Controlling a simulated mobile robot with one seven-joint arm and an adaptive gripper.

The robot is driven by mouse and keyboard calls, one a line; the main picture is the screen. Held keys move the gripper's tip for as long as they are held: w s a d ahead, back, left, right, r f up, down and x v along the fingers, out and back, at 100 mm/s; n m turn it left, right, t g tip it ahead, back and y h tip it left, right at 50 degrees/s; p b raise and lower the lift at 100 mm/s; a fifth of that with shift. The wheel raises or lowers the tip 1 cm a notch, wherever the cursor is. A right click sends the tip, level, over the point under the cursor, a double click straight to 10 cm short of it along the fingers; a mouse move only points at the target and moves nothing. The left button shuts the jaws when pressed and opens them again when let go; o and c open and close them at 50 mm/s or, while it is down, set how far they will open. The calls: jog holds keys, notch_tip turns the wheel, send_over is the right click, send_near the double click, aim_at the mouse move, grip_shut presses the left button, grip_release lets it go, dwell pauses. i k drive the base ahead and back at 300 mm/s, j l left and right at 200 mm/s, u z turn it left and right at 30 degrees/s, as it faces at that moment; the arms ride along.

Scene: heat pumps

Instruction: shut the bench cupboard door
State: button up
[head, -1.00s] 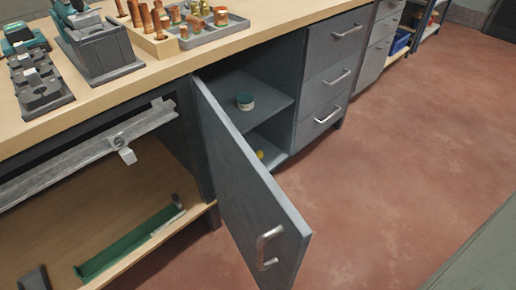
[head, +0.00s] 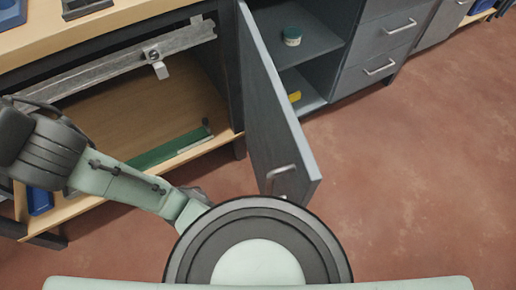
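The bench cupboard door (head: 268,110) is a grey panel. It stands wide open, swung out from the bench over the floor, with its free edge toward me. Its silver bar handle (head: 281,176) is near the free end, low in the view. The cupboard (head: 316,38) is open to the right of the door, with a shelf inside. My arm (head: 125,185) shows at lower left, left of the door. I cannot make out my gripper or its fingers, and I see nothing of mine clearly touching the door.
A dark-lidded jar (head: 292,36) stands on the cupboard shelf, and a yellow item (head: 294,97) lies below. Grey drawers (head: 385,45) are to the right. An open bay with a wooden shelf (head: 130,115) and a green tray (head: 172,149) is left. Red floor (head: 420,180) is clear at right.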

aim_at(284, 163)
jog(key=k+j+z, duration=0.25)
jog(key=k+j, duration=0.65)
jog(key=j, duration=0.1)
